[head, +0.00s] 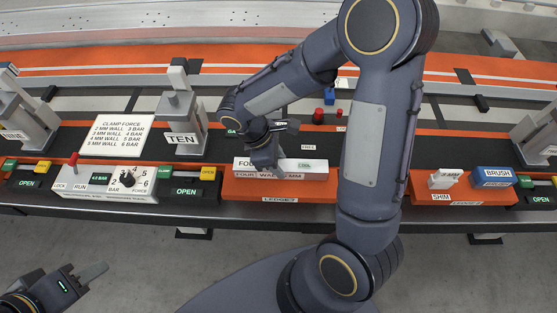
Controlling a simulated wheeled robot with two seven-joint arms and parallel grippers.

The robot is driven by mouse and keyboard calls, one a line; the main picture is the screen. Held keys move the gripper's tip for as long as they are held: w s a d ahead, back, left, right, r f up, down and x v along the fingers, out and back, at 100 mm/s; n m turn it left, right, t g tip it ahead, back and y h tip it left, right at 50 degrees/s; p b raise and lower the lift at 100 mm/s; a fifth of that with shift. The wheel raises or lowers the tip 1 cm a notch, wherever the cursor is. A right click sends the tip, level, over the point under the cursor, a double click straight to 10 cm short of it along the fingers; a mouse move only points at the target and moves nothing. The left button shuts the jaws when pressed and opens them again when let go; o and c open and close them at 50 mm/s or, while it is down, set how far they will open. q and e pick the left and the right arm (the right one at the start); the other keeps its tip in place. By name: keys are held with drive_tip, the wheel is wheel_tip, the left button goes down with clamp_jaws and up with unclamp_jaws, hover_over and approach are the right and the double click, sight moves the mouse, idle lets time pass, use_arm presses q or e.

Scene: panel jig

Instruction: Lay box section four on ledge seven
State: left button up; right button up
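A white box section (243,168) labelled FOUR, with wall text, lies lengthwise on the orange ledge (235,189), whose front label appears to read LEDGE 7. My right gripper (275,171) points down at the middle of the box section and covers part of it. Its fingers are small and partly hidden by the wrist, so I cannot tell whether they grip the box section or only sit against it. My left gripper (90,275) is low at the bottom left, away from the bench, with its fingers apart and nothing between them.
My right arm crosses over the bench and hides part of it. Left are a control box (105,184) with a red lever, a clamp post labelled TEN (181,125) and a force chart (117,135). Right are a shim (444,180) on another orange ledge (462,198) and a blue brush block (492,177).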

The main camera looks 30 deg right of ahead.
drive_tip(key=o, duration=0.3)
drive_tip(key=shift+o, duration=0.2)
drive_tip(key=shift+r, duration=0.15)
drive_tip(key=p+v, duration=0.1)
drive_tip(key=v, duration=1.1)
drive_tip(key=s+d+r+m+t+y, duration=0.1)
drive_tip(key=s+m+t+y, duration=0.2)
drive_tip(key=s+m, duration=0.3)
drive_tip(key=s+d+r+m+t+y, duration=0.2)
drive_tip(key=s+m+t+y, duration=0.2)
drive_tip(key=s+m, duration=0.3)
drive_tip(key=shift+s+r+t+y, duration=0.2)
drive_tip(key=shift+s+t+y, duration=0.1)
drive_tip(key=shift+s+t, duration=0.15)
